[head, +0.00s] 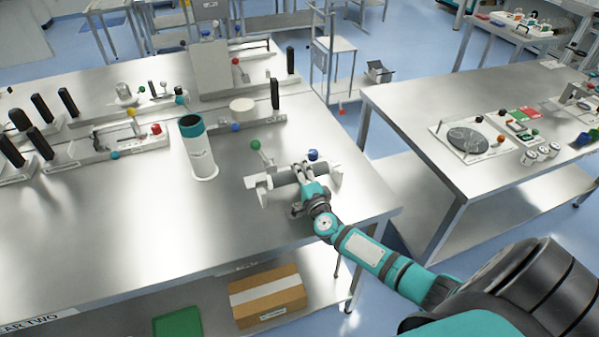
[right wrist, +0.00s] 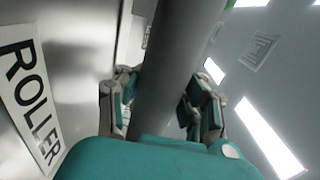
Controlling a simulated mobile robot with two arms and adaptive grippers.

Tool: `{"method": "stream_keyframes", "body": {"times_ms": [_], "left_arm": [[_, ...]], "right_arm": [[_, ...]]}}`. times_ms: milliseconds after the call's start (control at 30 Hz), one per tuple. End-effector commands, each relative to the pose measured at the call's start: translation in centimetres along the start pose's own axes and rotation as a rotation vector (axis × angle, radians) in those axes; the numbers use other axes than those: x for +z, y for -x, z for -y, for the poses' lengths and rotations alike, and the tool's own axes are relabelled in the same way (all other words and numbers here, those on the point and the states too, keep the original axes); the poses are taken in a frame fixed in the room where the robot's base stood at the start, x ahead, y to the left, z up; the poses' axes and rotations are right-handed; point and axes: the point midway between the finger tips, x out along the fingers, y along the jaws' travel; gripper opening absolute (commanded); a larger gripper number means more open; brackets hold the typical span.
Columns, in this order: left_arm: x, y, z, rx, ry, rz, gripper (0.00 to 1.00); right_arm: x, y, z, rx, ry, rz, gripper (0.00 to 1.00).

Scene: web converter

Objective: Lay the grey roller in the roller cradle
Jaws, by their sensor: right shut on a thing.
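The grey roller (head: 285,179) lies roughly level at the white roller cradle (head: 262,197), near the front right of the steel table. My right gripper (head: 302,172) is shut on the roller near its middle. In the right wrist view the roller (right wrist: 175,65) runs between the two fingers (right wrist: 163,100). The cradle's end pieces show at both ends of the roller. I cannot tell whether the roller rests in them or is held just above, as my gripper hides part of it. My left gripper is not in view.
A green-knobbed lever (head: 256,146) and a blue knob (head: 313,155) stand just behind the cradle. A white cylinder with a teal top (head: 199,150) stands to the left. A ROLLER label (right wrist: 30,100) shows in the right wrist view. The table front is clear.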

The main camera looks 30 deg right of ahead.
Motion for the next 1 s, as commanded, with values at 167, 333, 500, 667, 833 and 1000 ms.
{"method": "stream_keyframes", "body": {"times_ms": [167,333,500,667,833,1000], "left_arm": [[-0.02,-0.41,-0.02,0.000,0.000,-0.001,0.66],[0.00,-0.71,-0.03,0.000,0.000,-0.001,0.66],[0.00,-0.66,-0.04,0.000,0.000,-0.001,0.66],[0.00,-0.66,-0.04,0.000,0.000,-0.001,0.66],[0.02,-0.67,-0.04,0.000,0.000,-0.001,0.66],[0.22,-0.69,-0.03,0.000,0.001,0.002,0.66]], "right_arm": [[0.00,-0.04,-0.37,-0.002,0.000,-0.001,0.00],[0.00,-0.05,-0.71,-0.002,0.000,0.000,0.00],[0.00,-0.05,-0.68,-0.002,0.000,0.000,0.46],[-0.01,-0.04,-0.72,-0.001,0.000,0.000,0.66],[-0.01,-0.02,-0.77,0.000,0.000,0.000,0.66],[0.01,0.34,-1.00,0.004,0.000,0.001,0.66]]}}
